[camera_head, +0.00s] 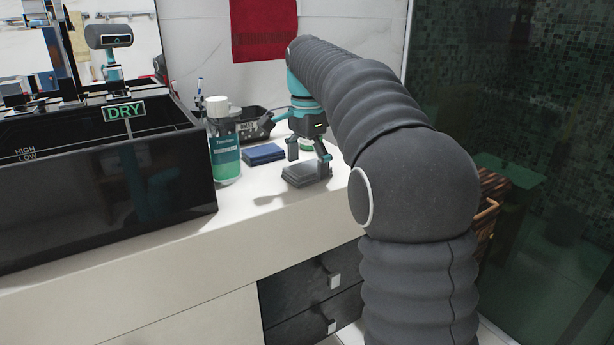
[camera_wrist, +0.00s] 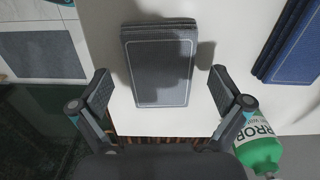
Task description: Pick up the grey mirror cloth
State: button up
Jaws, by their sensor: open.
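The grey mirror cloth (camera_head: 302,178) is a folded grey stack lying flat on the white counter. In the wrist view the cloth (camera_wrist: 158,70) has a pale stitched border and lies near the counter's edge. My gripper (camera_head: 309,156) is over the cloth in the head view, pointing down. In the wrist view my gripper (camera_wrist: 158,90) is open, with one finger on each side of the cloth and visible gaps between. Nothing is held. My fingers hide a little of the cloth in the head view.
A folded blue cloth (camera_head: 264,154) lies left of the grey one. A green bottle (camera_head: 225,150) with a white cap stands beside a black basin (camera_head: 120,190). A black tray (camera_head: 256,124) sits behind. A red towel (camera_head: 263,28) hangs on the wall. Drawers (camera_head: 315,295) are below the counter.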

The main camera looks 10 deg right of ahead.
aim_at(307, 167)
jog(key=c, duration=1.2)
jog(key=shift+r, duration=0.1)
notch_tip(307, 167, up, 4)
jog(key=shift+p, duration=0.75)
jog(key=s+d+r, duration=0.4)
jog(key=s+d, duration=0.1)
jog(key=s+d+r, duration=0.3)
jog(key=shift+d+p, duration=0.25)
jog(key=shift+p, duration=0.05)
jog(key=shift+f, duration=0.1)
